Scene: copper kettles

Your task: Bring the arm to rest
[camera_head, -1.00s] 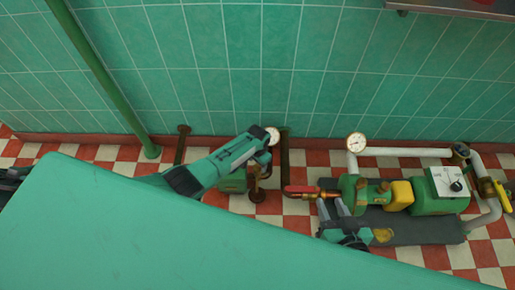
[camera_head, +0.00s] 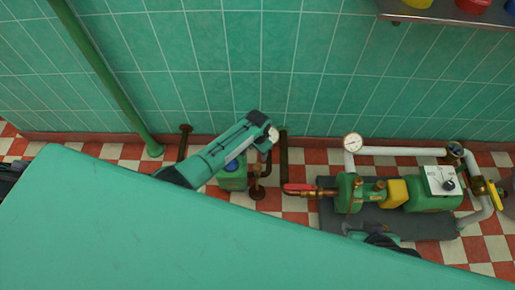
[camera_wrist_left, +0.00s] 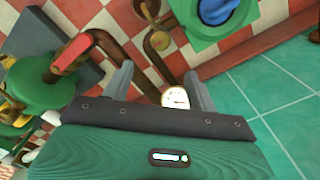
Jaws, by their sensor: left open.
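My left arm (camera_head: 222,150) reaches from the lower left over the floor in the head view, its far end beside a white dial gauge (camera_head: 273,134). Its fingers cannot be made out there. In the left wrist view my left gripper (camera_wrist_left: 160,78) is open and empty. The gauge (camera_wrist_left: 175,99) shows beyond and between its fingers, with no sign of a grip. Part of my right gripper (camera_head: 372,236) shows at the front edge of the pump base, and its fingers are mostly hidden.
A green pump (camera_head: 350,193) with white pipes (camera_head: 405,151) stands at the right on a dark base (camera_head: 328,212). A blue-topped green box (camera_head: 233,182) is under the left arm. A green pole (camera_head: 105,78) rises at the left. A shelf (camera_head: 440,20) is at top right. The tiled wall closes the back.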

